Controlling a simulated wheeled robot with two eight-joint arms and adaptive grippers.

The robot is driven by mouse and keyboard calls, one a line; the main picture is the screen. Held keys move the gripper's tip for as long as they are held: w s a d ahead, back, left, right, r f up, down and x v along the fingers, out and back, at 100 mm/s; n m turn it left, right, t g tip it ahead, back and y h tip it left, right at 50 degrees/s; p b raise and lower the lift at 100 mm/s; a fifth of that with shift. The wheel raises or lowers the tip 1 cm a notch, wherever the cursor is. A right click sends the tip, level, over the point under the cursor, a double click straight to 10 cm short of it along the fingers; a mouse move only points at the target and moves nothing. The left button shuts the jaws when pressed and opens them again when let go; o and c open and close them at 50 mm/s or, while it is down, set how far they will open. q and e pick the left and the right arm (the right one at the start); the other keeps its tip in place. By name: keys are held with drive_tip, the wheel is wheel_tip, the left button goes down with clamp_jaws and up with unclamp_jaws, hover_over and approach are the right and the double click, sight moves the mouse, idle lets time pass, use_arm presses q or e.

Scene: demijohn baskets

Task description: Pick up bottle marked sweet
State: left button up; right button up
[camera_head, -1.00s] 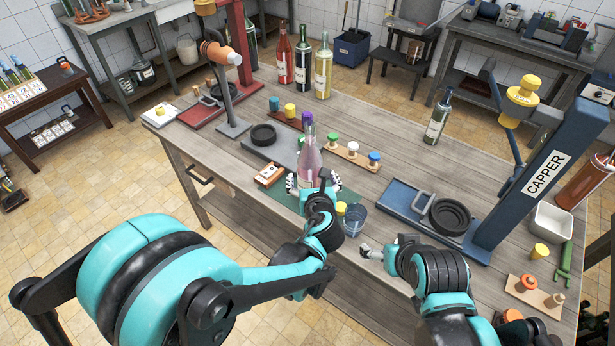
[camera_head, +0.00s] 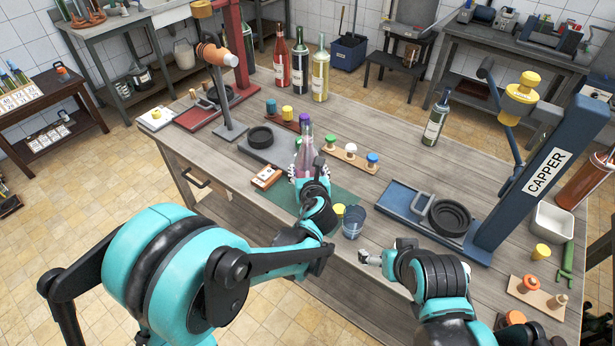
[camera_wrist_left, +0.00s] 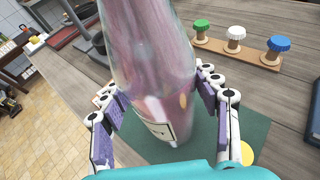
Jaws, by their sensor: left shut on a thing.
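A pink, see-through bottle (camera_head: 305,160) with a purple top stands upright above the green mat (camera_head: 343,203) near the table's front. My left gripper (camera_head: 308,176) is shut on its body, one finger on each side. In the left wrist view the bottle (camera_wrist_left: 150,50) fills the middle between the purple-padded fingers. A pale label (camera_wrist_left: 158,130) shows low on it, turned too far to read. Whether its base touches the mat (camera_wrist_left: 215,145) I cannot tell. My right gripper (camera_head: 370,257) is at the table's front edge, away from the bottle; its jaw opening is unclear.
A wooden strip with green, white and blue stoppers (camera_head: 350,158) lies right of the bottle. A glass cup (camera_head: 353,222) and yellow stopper (camera_head: 339,210) are close to my left wrist. The blue capper (camera_head: 530,180) stands right; several bottles (camera_head: 300,68) stand behind.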

sight(308, 159)
use_arm(q)
drive_tip(key=shift+r, duration=0.1)
idle(0.3)
drive_tip(key=shift+r, duration=0.15)
drive_tip(key=shift+r+p, duration=0.95)
drive_tip(key=shift+r, duration=0.95)
drive_tip(key=shift+s+d+r+p, duration=0.5)
drive_tip(key=shift+s+d+r, duration=0.45)
drive_tip(key=shift+d, duration=0.8)
drive_tip(key=shift+s+d+r+p, duration=0.5)
drive_tip(key=shift+d+r, duration=0.75)
drive_tip(key=shift+d, duration=0.5)
drive_tip(key=shift+s+d+r+p, duration=0.45)
drive_tip(key=shift+s+d+r, duration=0.5)
drive_tip(key=shift+d, duration=0.8)
drive_tip(key=shift+w+d+r, duration=0.15)
drive_tip(key=shift+r, duration=0.05)
